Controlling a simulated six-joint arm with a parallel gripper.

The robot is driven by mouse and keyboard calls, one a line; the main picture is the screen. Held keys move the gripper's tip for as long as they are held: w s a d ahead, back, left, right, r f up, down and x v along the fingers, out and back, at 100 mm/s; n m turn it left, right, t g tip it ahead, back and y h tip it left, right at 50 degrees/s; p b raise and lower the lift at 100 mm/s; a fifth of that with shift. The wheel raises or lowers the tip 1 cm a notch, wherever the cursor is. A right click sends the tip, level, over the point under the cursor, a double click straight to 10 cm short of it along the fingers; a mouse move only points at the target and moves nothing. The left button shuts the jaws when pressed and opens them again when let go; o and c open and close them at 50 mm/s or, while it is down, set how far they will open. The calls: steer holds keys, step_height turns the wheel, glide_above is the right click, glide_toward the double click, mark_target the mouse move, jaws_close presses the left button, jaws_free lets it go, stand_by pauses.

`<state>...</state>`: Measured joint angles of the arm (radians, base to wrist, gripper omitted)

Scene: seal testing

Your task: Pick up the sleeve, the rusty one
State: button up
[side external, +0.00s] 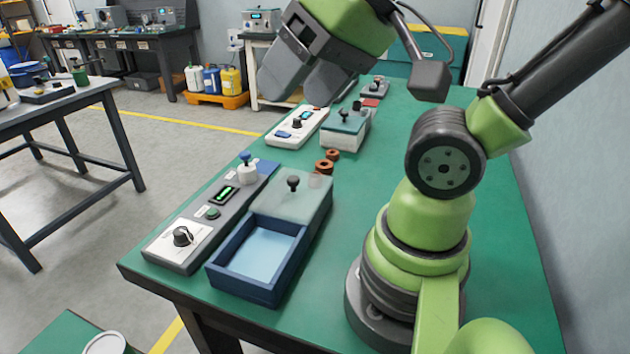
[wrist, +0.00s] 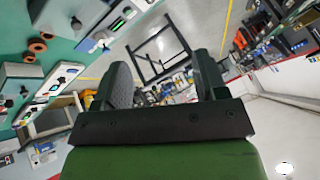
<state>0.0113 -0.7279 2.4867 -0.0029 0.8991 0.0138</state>
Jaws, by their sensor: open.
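Two small rust-brown rings sit close together on the green bench in the side view, one behind (side external: 333,154) and one in front (side external: 323,167). They look like sleeves; I cannot tell which one is the rusty sleeve. Brown rings also show at the upper left of the wrist view (wrist: 37,47). My gripper (side external: 305,85) is high above the bench, beyond the rings and well apart from them. Its fingers also show in the wrist view (wrist: 165,78), spread apart with nothing between them.
A blue open tray (side external: 214,279) with a grey-green lidded part stands in front of the rings. A long grey control box (side external: 185,262) lies left of it. A white device (side external: 297,127) and a teal-topped box (side external: 346,121) stand behind. Bare bench lies right of the rings.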

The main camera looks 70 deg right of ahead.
steer(key=w+d+f+m+g+h, duration=0.1)
steer(key=w+d+f+m+g, duration=0.1)
steer(key=w+d+f+m, duration=0.35)
steer(key=w+d+f+m+g+h, duration=0.2)
steer(key=w+d+m, duration=0.45)
steer(key=d, duration=0.45)
steer(key=d+f+m+g, duration=0.1)
steer(key=d+f+m, duration=0.1)
steer(key=d+f, duration=0.2)
steer(key=s+d+f+m+g, duration=0.1)
steer(key=d+f+m, duration=0.1)
steer(key=d+f, duration=0.2)
steer(key=s+d+f+m+g+y, duration=0.1)
steer(key=d+f, duration=0.3)
steer(key=f, duration=0.5)
steer(key=shift+f+m, duration=0.2)
steer(key=shift+m, duration=0.4)
steer(key=shift+s+a+f, duration=0.15)
steer(key=shift+s+f, duration=0.05)
steer(key=shift+f, duration=1.4)
steer(key=shift+s+a+f, duration=0.1)
steer(key=shift+s+f, duration=0.05)
steer(key=shift+f, duration=1.4)
steer(key=c, duration=1)
